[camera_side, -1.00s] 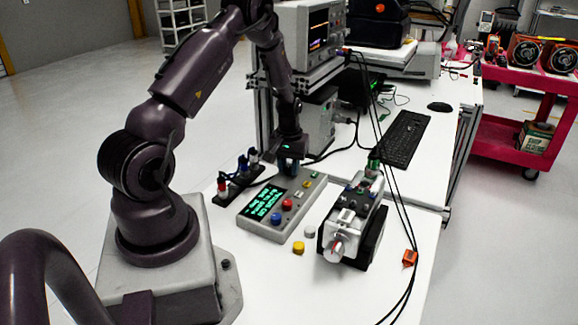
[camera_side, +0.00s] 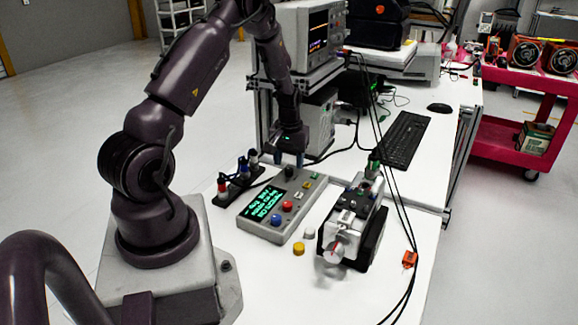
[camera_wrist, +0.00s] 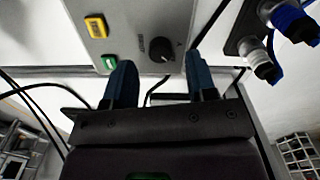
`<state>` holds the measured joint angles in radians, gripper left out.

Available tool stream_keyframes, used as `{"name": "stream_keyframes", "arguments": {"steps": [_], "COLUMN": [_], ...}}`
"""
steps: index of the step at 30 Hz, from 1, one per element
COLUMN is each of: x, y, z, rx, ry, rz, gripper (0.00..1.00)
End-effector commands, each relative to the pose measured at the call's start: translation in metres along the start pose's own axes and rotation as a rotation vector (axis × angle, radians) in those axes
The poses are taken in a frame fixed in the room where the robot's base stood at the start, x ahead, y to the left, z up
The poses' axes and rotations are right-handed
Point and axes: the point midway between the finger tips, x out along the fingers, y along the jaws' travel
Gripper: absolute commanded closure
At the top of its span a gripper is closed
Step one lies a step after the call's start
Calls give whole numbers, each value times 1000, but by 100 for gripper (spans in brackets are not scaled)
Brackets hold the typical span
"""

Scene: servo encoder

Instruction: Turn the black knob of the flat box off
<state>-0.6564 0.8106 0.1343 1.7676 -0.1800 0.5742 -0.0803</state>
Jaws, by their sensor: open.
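The flat grey box (camera_side: 262,233) lies on the white table in front of my arm, its screen lit with green text. Its black knob (camera_side: 289,172) stands at the far end of the box. In the wrist view the round knob (camera_wrist: 161,50) shows whole, with a small pale mark on its lower right. My gripper (camera_side: 289,160) is open and empty just beyond the knob. In the wrist view, its two blue fingers (camera_wrist: 161,62) are spread to either side, short of the knob and apart from it. Their height over the box is hard to tell.
The box also carries red (camera_side: 287,206), blue (camera_side: 276,219), yellow and green buttons. A motor rig (camera_side: 352,222) stands to its right; its front disc looks blurred. A connector stand (camera_side: 238,182) is close on the left. Loose yellow and white caps lie in front.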

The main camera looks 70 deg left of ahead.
Motion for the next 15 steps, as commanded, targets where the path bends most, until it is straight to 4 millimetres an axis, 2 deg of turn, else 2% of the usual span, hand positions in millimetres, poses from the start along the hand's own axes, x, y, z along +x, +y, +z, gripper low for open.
{"name": "stream_keyframes", "arguments": {"steps": [3,9,15], "x": [-29,-72,-98], "y": [0,0,0], "z": [-1,-1,0], "rx": [0,-1,-1], "ry": [6,5,2], "rz": [1,1,0], "gripper": [48,48,48]}}
